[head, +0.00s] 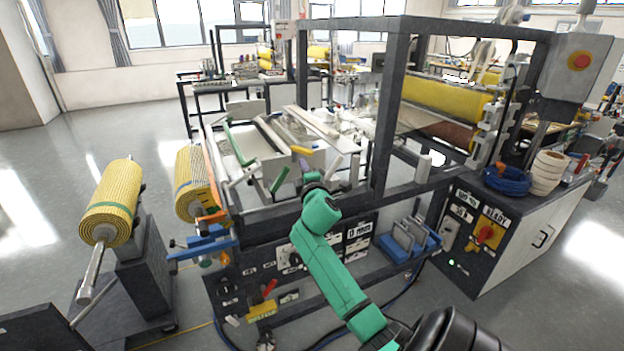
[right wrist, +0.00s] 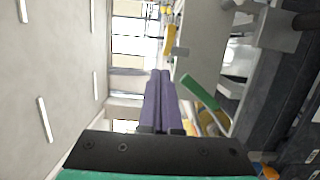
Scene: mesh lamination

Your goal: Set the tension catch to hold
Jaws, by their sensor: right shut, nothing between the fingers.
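The lamination machine (head: 300,222) has several coloured lever handles on its front edge. A green handle (head: 280,179) stands left of my right gripper (head: 304,168), a yellow handle (head: 302,150) lies just behind it, and a white handle (head: 336,163) is to its right. I cannot tell which one is the tension catch. In the right wrist view the purple fingers (right wrist: 160,98) are shut together and empty. The green handle (right wrist: 200,92) is right of them there, apart from the fingers, with a yellow handle (right wrist: 170,40) higher up. My left gripper is not in view.
A dark frame post (head: 388,115) rises right of my right gripper. A control cabinet (head: 510,240) with a red knob is at right, and a blue tray (head: 408,250) sits lower down.

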